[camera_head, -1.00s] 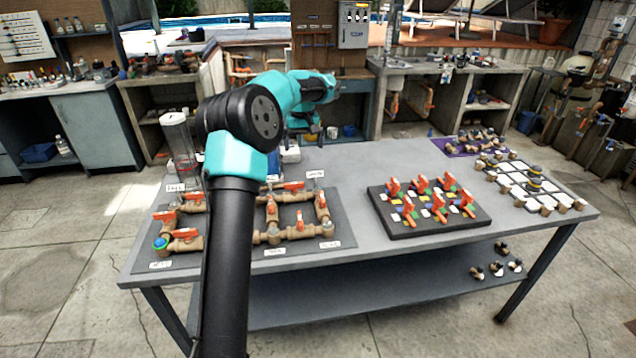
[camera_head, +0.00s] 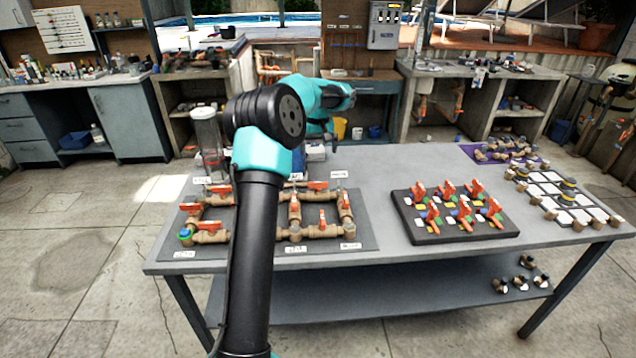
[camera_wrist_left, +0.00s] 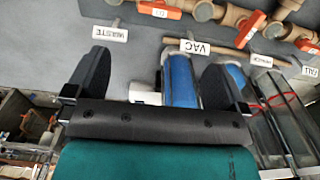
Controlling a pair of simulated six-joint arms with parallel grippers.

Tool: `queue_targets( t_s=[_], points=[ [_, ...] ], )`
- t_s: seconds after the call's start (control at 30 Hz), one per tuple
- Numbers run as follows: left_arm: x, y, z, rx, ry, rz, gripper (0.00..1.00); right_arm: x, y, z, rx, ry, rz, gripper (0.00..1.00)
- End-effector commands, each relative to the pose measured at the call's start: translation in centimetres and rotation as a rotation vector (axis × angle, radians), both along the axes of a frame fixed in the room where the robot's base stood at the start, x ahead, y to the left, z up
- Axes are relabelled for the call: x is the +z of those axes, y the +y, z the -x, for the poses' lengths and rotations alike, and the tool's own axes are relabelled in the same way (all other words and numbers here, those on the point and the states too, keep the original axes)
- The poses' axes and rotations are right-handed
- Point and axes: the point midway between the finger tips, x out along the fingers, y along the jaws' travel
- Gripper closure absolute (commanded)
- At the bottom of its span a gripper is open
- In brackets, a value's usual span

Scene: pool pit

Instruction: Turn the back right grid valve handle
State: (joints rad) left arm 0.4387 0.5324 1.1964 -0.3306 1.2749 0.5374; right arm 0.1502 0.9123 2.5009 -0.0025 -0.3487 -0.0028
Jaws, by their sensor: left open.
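Six valves with orange handles stand in two rows on a dark block (camera_head: 460,232) at the right of the table. The back right handle (camera_head: 473,188) of this block stands upright. A brass pipe loop with orange handles lies on a grey mat (camera_head: 365,237) at the left, partly hidden by my left arm. My left gripper (camera_head: 330,137) is over the table's back edge, behind the loop and away from the block. In the left wrist view my gripper (camera_wrist_left: 155,75) is open, with a blue cylinder (camera_wrist_left: 181,80) showing beyond its fingers. My right gripper is not in view.
A clear cylinder (camera_head: 209,140) stands behind the loop. White label cards, one reading VAC (camera_wrist_left: 195,47), lie beside the pipes. White tiles with brass fittings (camera_head: 567,197) are at the right. Bare grey tabletop (camera_head: 385,165) lies behind the block.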

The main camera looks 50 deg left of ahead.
Motion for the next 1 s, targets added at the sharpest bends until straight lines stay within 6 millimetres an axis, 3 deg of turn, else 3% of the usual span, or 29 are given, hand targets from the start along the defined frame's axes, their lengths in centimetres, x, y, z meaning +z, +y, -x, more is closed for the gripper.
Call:
queue_targets(
  t_s=[0.6,0.8,1.0],
  points=[
    [-10.7,0.0,0.0,0.000,0.003,0.002,0.00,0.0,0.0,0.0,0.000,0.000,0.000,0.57],
    [-13.1,0.0,0.0,0.000,0.001,0.001,0.00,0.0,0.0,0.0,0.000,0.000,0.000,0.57],
    [-13.9,0.0,0.0,0.000,0.000,0.000,0.00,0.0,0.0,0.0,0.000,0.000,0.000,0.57]
  ],
)
